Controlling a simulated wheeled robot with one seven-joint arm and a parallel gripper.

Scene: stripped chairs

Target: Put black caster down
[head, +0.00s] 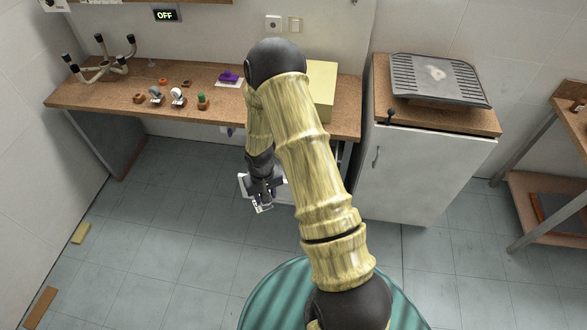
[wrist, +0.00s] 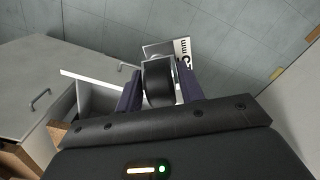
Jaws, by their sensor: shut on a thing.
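The black caster (wrist: 159,82) sits between the two dark fingers of my gripper (wrist: 160,92) in the wrist view. Its wheel is black, with a pale grey part around it. In the head view my gripper (head: 263,188) points down over the floor, in front of the workbench. The caster is too small to make out clearly there. A white card with "mm" lettering (wrist: 183,48) shows just beyond the caster in the wrist view; I cannot tell whether it touches it.
The workbench (head: 120,97) carries a chair base (head: 100,60), two grey-white casters (head: 177,96), a green-topped piece (head: 202,102), a purple piece (head: 229,77) and a yellow box (head: 321,88). A white cabinet (head: 420,175) with a ribbed grey plate (head: 440,78) stands right. Floor at left is mostly clear.

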